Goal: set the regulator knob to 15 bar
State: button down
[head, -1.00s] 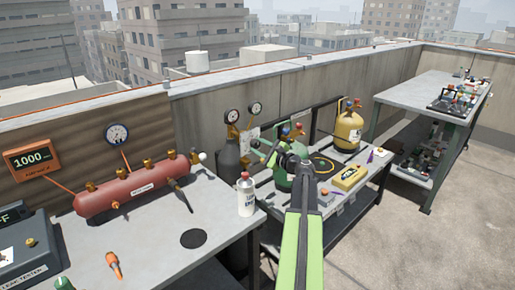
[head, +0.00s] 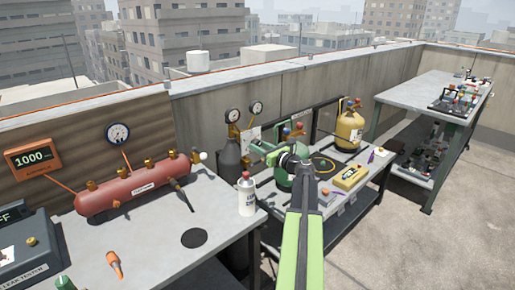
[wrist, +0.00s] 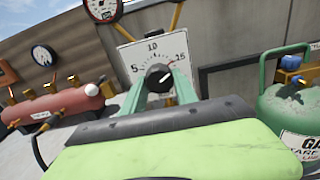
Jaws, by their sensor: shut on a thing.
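The regulator knob (wrist: 158,77) is black and round, at the centre of a white dial plate (wrist: 143,55) in the wrist view. The plate reads 5 at left and 10 at top; the number at upper right is partly blurred. The knob's light pointer mark with a reddish tip aims up and right, towards that right-hand number. My gripper (wrist: 163,88) has its green fingers on both sides of the knob and is shut on it. In the head view my gripper (head: 264,149) reaches the dial plate (head: 252,134), where the knob is too small to read.
Two round gauges (head: 245,111) stand above the plate, over a grey cylinder (head: 230,158). A green cylinder (head: 284,175) and a yellow cylinder (head: 350,128) stand near my arm. A white bottle (head: 246,196) stands on the front bench (head: 160,235). Open floor lies at right.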

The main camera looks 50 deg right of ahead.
jog(key=shift+r+m, duration=0.1)
jog(key=shift+m, duration=0.5)
jog(key=c, duration=0.9)
grip_release()
jog(key=shift+c, duration=0.2)
jog(key=s+a, duration=0.1)
jog(key=s, duration=1.6)
jog(key=shift+s+a, duration=0.15)
